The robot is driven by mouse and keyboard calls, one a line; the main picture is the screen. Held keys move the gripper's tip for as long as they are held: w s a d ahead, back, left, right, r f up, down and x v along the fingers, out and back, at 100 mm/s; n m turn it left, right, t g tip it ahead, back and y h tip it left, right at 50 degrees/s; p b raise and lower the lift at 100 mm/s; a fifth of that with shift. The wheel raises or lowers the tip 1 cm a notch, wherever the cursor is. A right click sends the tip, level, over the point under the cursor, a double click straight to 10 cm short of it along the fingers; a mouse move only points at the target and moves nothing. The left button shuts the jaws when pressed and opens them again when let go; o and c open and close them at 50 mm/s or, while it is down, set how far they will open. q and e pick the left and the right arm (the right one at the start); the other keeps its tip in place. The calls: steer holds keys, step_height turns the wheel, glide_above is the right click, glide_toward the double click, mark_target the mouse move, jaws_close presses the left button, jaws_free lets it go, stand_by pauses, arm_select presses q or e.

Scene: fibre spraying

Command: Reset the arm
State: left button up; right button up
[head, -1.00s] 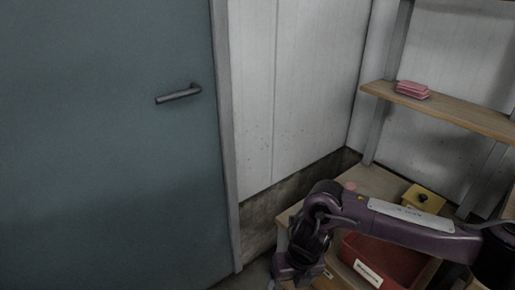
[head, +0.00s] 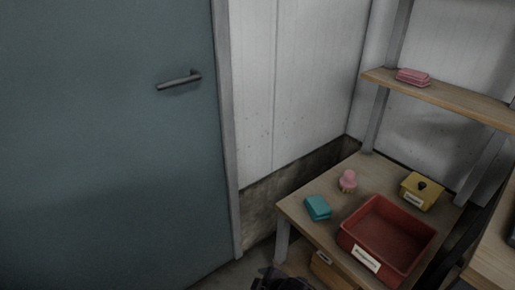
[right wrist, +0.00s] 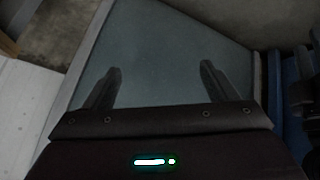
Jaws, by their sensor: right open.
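My right gripper (right wrist: 160,88) shows in the right wrist view with its two fingers wide apart and nothing between them. Behind the fingers is a plain grey-blue surface. In the head view a dark part of my own arm shows at the bottom edge, below the table; its fingers cannot be made out there. My left gripper is in neither view.
A wooden table (head: 322,236) holds a red bin (head: 357,250), a teal block (head: 317,207), a pink object (head: 348,180) and a yellow lidded box (head: 421,191). A shelf (head: 446,101) above carries pink items (head: 413,77). A blue-grey door (head: 100,150) with a handle (head: 179,80) stands left.

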steer(key=s+d+f+m+g+h, duration=0.4)
steer(key=s+d+f+m, duration=0.7)
steer(key=s+d+f, duration=0.45)
steer(key=s+d+f+p, duration=0.2)
steer(key=s+d+p, duration=0.1)
steer(key=s+p, duration=0.4)
steer(key=s+d+f+h+p, duration=0.1)
steer(key=s+d+p, duration=0.3)
steer(key=s+p, duration=0.4)
steer(key=s+f, duration=0.1)
steer(key=s, duration=0.3)
steer(key=shift+s+d+f+g+p, duration=0.15)
steer(key=shift+d+f+g+p, duration=0.1)
steer(key=shift+d+g+p, duration=0.05)
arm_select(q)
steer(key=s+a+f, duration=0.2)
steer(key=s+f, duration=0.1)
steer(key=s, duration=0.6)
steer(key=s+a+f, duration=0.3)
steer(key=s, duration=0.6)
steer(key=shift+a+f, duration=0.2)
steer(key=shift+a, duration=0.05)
arm_select(e)
steer(key=shift+s+f, duration=0.1)
steer(key=shift+c, duration=0.5)
